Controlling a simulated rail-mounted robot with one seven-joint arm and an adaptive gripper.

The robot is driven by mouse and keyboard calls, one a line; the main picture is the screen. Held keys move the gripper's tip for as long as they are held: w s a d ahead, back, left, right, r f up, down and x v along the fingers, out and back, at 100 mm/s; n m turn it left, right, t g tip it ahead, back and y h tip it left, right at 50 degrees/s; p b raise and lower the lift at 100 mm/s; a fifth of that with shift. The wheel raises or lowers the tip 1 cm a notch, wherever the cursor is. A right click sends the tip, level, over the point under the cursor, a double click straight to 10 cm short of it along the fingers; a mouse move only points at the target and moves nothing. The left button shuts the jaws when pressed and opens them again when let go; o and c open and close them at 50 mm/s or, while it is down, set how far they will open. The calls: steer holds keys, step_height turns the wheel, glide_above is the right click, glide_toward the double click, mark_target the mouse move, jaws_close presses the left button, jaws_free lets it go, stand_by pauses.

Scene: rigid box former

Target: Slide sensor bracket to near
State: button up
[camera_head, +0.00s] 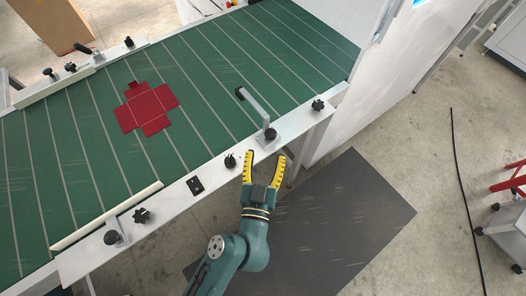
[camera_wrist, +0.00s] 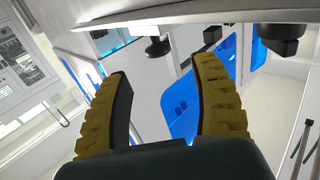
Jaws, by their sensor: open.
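The sensor bracket (camera_head: 256,110) is a grey angled arm on a small block with a black knob, mounted on the near side rail (camera_head: 213,181) of the green conveyor. Its dark-tipped end reaches over the belt. My gripper (camera_head: 264,160) is open and empty, its yellow fingers just off the outer edge of the rail, below the bracket's base. The wrist view shows both yellow fingers (camera_wrist: 165,95) apart with nothing between them. I cannot clearly identify the bracket in the wrist view.
A flat red carton blank (camera_head: 147,107) lies on the green belt (camera_head: 80,150). Black knobs (camera_head: 140,215) and a dark plate (camera_head: 195,185) sit along the near rail. A white panel (camera_head: 350,110) stands right of the bracket. A dark mat (camera_head: 340,220) covers clear floor.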

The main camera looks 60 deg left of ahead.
steer(key=shift+v, duration=2.25)
